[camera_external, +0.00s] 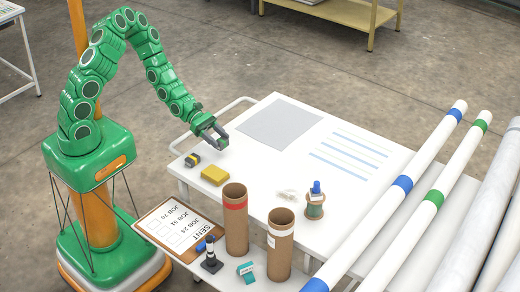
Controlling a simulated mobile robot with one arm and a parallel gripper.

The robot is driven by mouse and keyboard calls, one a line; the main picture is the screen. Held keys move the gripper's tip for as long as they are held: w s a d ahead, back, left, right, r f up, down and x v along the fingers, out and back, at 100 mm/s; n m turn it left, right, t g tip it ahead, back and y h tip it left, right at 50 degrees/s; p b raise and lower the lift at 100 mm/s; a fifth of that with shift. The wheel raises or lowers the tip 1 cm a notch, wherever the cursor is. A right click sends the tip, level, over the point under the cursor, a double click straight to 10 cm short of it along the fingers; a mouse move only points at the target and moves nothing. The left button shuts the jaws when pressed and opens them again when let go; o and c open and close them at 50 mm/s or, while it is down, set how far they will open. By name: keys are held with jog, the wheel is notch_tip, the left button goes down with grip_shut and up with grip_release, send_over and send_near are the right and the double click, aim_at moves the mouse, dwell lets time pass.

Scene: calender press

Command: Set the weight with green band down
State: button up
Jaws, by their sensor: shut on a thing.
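My gripper (218,137) is at the left end of the white table, shut on a small dark thing with green on it. I take this to be the weight with green band (223,142). The fingers hide much of it. It appears to be held above the table top, though the height is hard to tell. A similar dark block with a yellowish band (192,160) sits on the table to the lower left of my gripper.
A yellow block (215,175), two cardboard tubes (236,222) (280,246) and a spool (315,206) stand nearby. A clipboard (177,228) lies in front. Long banded rolls (412,173) lie at the right. A grey square (279,124) and blue lines mark the clear white table top (330,122).

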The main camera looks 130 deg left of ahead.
aim_at(211, 151)
jog(key=shift+s+d+f, duration=0.1)
jog(key=shift+s+d, duration=0.1)
jog(key=shift+s, duration=0.4)
jog(key=shift+s+d+f, duration=0.1)
jog(key=shift+s+d, duration=0.05)
jog(key=shift+s, duration=0.4)
jog(key=shift+f, duration=1.4)
jog(key=shift+f, duration=0.1)
jog(key=o, duration=1.4)
jog(key=shift+s, duration=0.1)
jog(key=shift+v, duration=2.7)
